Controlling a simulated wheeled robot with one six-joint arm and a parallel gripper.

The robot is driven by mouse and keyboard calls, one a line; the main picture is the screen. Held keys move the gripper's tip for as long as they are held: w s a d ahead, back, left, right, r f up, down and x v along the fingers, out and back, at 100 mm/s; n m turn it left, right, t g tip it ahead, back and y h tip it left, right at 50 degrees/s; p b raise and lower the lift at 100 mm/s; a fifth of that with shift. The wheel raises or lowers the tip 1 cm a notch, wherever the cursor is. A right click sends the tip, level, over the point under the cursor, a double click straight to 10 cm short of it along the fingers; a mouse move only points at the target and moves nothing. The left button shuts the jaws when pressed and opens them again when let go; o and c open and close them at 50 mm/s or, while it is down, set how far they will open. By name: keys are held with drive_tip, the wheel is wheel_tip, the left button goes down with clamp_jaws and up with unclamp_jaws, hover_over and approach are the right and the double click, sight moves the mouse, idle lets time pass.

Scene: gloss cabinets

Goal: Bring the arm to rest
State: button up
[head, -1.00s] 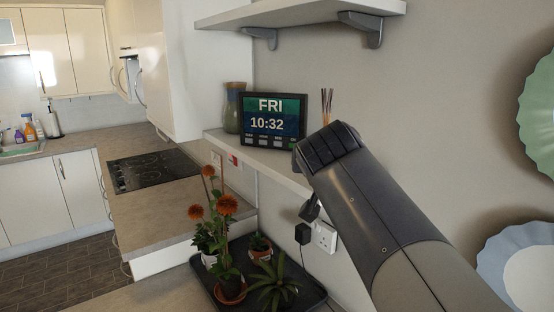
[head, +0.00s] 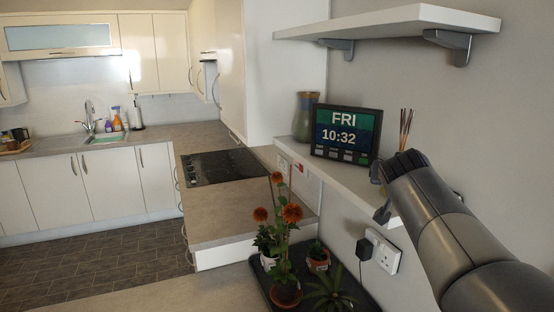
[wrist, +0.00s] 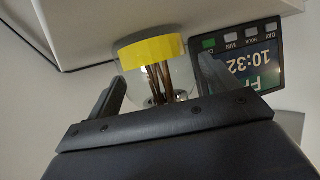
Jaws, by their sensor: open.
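My gripper (head: 378,192) is at the front edge of the lower wall shelf (head: 350,183), at the right in the head view. In the wrist view, which is upside down, its two fingers (wrist: 160,76) are open and spread apart. A clear jar with a yellow band (wrist: 152,52) and thin brown sticks shows between them, standing on the shelf. I cannot tell whether the fingers touch it. In the head view only the stick tops (head: 406,124) show above my gripper; the jar is hidden behind it.
A clock display (head: 345,134) and a vase (head: 307,116) stand left of the jar. An upper shelf (head: 390,22) hangs above. Potted plants (head: 286,293) on a dark tray stand below. A socket with a plug (head: 385,257) is under the shelf. Open floor lies left.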

drive_tip(key=shift+w+r, duration=0.1)
drive_tip(key=shift+r, duration=0.15)
